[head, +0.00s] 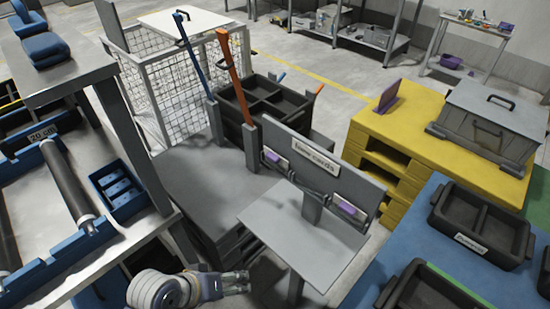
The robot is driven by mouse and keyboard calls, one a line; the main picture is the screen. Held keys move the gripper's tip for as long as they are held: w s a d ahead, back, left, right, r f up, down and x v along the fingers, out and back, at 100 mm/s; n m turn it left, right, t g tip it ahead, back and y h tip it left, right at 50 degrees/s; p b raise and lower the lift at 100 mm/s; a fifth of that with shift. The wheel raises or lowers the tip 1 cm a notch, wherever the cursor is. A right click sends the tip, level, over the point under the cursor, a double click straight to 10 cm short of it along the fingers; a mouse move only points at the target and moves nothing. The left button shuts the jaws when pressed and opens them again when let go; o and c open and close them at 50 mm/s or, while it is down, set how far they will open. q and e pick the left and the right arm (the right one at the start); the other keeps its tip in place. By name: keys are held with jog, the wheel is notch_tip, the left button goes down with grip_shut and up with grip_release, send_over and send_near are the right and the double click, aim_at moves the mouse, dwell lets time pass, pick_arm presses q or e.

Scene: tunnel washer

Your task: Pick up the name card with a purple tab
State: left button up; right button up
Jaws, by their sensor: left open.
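A grey stand with an upright board carries a sign (313,155) that seems to read "name cards". A small card with a purple tab (347,208) hangs at the lower right of the board. My left gripper (244,282) is open and empty at the bottom, to the left of the stand's flat shelf (300,232) and apart from both cards. My right gripper is out of view.
A blue table with black bins (483,222) stands at the right. A yellow pallet stack (405,130) with a grey lidded box (492,120) is behind it. A grey workbench (130,240) is at the left. Tall orange (233,75) and blue handles stand behind the board.

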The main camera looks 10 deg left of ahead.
pick_arm(q)
jog(key=w+d+r+n+t+h, duration=0.2)
jog(key=w+r+n+h, duration=0.1)
jog(key=w+r+n, duration=0.15)
jog(key=n+t+h, duration=0.4)
jog(key=n+t, duration=0.4)
jog(key=n, duration=1.3)
send_near(270, 158)
jog(key=shift+n+y, duration=0.25)
jog(key=shift+y, duration=0.05)
jog(key=p+x, duration=0.2)
jog(key=x, duration=0.6)
jog(key=shift+w+d+r, duration=0.1)
jog(key=shift+d, duration=0.2)
jog(key=c, duration=0.9)
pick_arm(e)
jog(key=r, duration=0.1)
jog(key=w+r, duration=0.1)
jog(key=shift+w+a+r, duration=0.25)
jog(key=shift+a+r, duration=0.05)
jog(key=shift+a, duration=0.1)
